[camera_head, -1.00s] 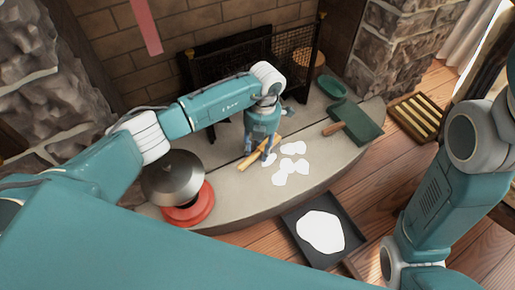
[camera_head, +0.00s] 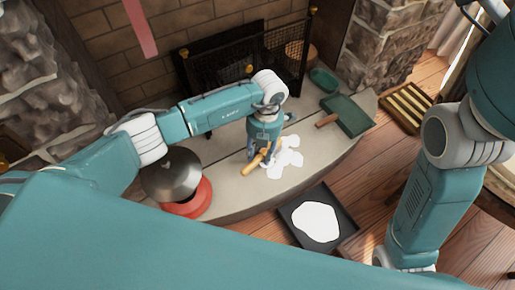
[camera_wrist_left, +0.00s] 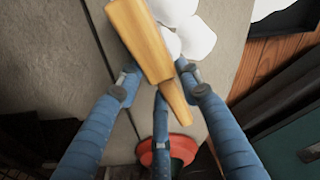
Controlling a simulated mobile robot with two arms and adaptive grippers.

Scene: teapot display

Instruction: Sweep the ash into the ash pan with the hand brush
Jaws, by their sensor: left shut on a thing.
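The hand brush (camera_head: 254,163) has a yellow-tan wooden body; its bristles are hard to make out. My left gripper (camera_head: 264,158) is shut on it, low over the stone hearth. In the left wrist view the brush (camera_wrist_left: 145,42) lies between the fingers of my left gripper (camera_wrist_left: 160,86). The ash (camera_head: 284,160) is several flat white patches on the hearth, right beside the brush. It also shows in the left wrist view (camera_wrist_left: 198,38). A dark square ash pan (camera_head: 346,222) lies on the floor before the hearth edge, with a white patch inside. My right gripper is out of view.
A green shovel (camera_head: 350,112) with a wooden handle and a green dish (camera_head: 322,78) lie at right. A mesh fire screen (camera_head: 288,52) stands behind. A slatted box (camera_head: 407,108) is on the floor.

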